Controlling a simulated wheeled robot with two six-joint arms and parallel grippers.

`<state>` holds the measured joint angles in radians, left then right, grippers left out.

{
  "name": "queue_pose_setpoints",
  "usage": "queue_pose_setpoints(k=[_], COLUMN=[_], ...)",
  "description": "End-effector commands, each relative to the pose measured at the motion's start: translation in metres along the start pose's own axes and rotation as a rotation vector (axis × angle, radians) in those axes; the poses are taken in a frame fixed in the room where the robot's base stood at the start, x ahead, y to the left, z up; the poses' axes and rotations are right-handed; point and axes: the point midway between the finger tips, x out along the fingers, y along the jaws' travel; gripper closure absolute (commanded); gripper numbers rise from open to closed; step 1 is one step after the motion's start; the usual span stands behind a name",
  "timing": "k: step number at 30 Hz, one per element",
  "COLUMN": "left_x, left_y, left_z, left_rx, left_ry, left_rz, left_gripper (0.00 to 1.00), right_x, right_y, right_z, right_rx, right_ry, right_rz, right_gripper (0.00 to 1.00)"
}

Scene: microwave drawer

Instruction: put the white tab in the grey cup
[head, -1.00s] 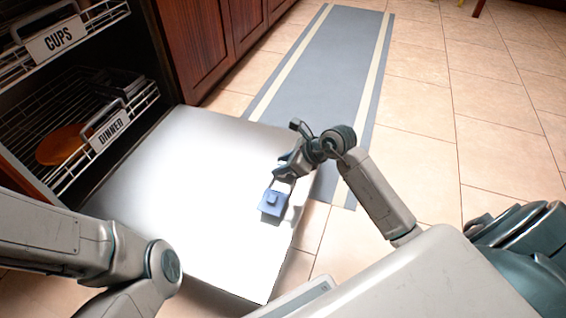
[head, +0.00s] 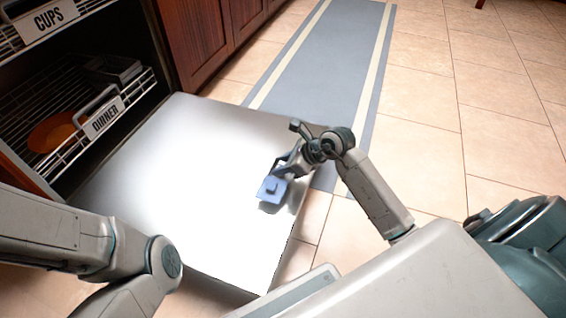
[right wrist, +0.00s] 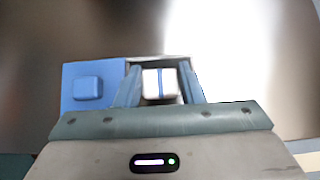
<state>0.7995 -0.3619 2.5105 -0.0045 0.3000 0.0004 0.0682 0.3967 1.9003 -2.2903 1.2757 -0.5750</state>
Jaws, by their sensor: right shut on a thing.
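My right gripper (head: 282,172) is above the right part of the bright open door panel. In the right wrist view its two fingers (right wrist: 160,88) close on a small white piece with a blue stripe, which looks like the white tab (right wrist: 152,84). A blue block (head: 268,191) with a raised square on it is at the fingertips in the head view. It also shows left of the fingers in the right wrist view (right wrist: 68,98). I cannot tell whether the block is joined to the white piece. I cannot make out a grey cup. My left gripper is out of view.
The open door panel (head: 185,165) lies flat before the dark cabinet. A grey-blue runner (head: 330,70) and tiled floor are clear beyond.

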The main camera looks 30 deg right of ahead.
Motion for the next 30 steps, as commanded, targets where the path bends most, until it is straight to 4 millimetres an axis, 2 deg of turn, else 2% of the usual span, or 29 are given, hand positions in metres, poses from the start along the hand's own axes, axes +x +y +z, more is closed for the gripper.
queue_pose_setpoints(k=[9, 10, 13, 20, 30], left_x=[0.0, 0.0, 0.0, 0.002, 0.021], left_y=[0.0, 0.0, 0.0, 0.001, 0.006], left_z=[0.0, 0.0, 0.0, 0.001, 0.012], left_rx=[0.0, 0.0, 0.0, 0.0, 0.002], left_ry=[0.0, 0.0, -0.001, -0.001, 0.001], left_rz=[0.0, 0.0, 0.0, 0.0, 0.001], left_gripper=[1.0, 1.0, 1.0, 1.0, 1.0], right_x=[0.0, 0.0, 0.0, -0.002, -0.021], right_y=[0.0, 0.0, 0.0, 0.0, 0.0], right_z=[0.0, 0.0, 0.0, 0.002, 0.02], right_rx=[0.0, 0.0, 0.0, 0.0, 0.0], right_ry=[0.0, 0.0, 0.0, 0.0, 0.001], right_rz=[0.0, 0.0, 0.0, 0.0, 0.0], right_gripper=[0.86, 0.59, 0.39, 0.39, 0.39])
